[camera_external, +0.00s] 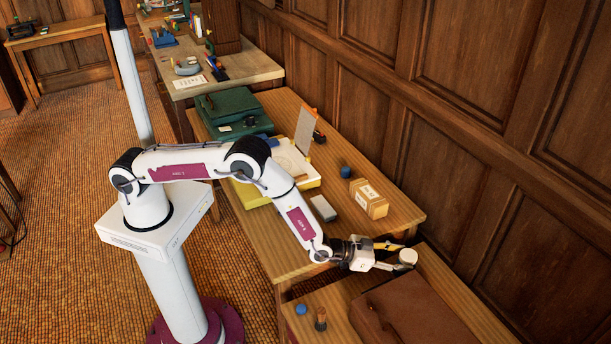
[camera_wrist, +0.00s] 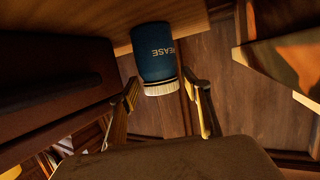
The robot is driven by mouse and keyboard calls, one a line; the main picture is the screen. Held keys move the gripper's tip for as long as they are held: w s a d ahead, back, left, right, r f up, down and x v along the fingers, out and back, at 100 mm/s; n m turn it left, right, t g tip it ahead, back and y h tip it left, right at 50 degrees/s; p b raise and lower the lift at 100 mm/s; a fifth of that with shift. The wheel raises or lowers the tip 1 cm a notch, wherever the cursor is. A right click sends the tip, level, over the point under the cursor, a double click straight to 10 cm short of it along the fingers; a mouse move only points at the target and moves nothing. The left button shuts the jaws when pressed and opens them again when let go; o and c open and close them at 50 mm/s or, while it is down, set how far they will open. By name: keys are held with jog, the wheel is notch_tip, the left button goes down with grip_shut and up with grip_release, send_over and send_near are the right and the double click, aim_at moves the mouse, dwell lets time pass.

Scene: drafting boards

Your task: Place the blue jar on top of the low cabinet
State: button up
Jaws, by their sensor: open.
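The blue jar (camera_wrist: 163,50) has a white ribbed lid and pale lettering; it appears upside down in the wrist view, with its base at a wooden surface. In the external view only its white lid (camera_external: 407,256) shows clearly, over the near wooden top by the wall. My gripper (camera_external: 399,257) is open with its fingertips around the lid end. In the wrist view the gripper (camera_wrist: 160,88) has one finger on each side of the jar; whether they touch it is unclear. I cannot tell which piece of furniture is the low cabinet.
A brown leather case (camera_external: 415,312) lies close beside the jar on the near top. A blue-capped item (camera_external: 301,309) and a small dark bottle (camera_external: 320,318) stand left of it. A cardboard box (camera_external: 368,198), grey block (camera_external: 323,208) and dark blue cylinder (camera_external: 346,172) stand on the middle table.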

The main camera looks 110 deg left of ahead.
jog(key=shift+s+r, duration=0.1)
jog(key=shift+r, duration=3.4)
jog(key=shift+d+r, duration=0.1)
jog(key=shift+r, duration=0.1)
notch_tip(320, 180, up, 8)
jog(key=h, duration=0.2)
send_over(398, 262)
jog(key=s+d, duration=0.2)
jog(key=d, duration=0.2)
jog(key=s+d+r+m+g+h, duration=0.2)
jog(key=s+d+r, duration=0.2)
jog(key=s+r, duration=0.45)
jog(key=s+d+r+m+g+h, duration=0.15)
jog(key=s+d+r, duration=0.25)
jog(key=s+r, duration=0.4)
jog(key=s+d+f+m+g, duration=0.1)
jog(key=s+g, duration=0.3)
jog(key=s, duration=3.5)
jog(key=shift+d, duration=0.55)
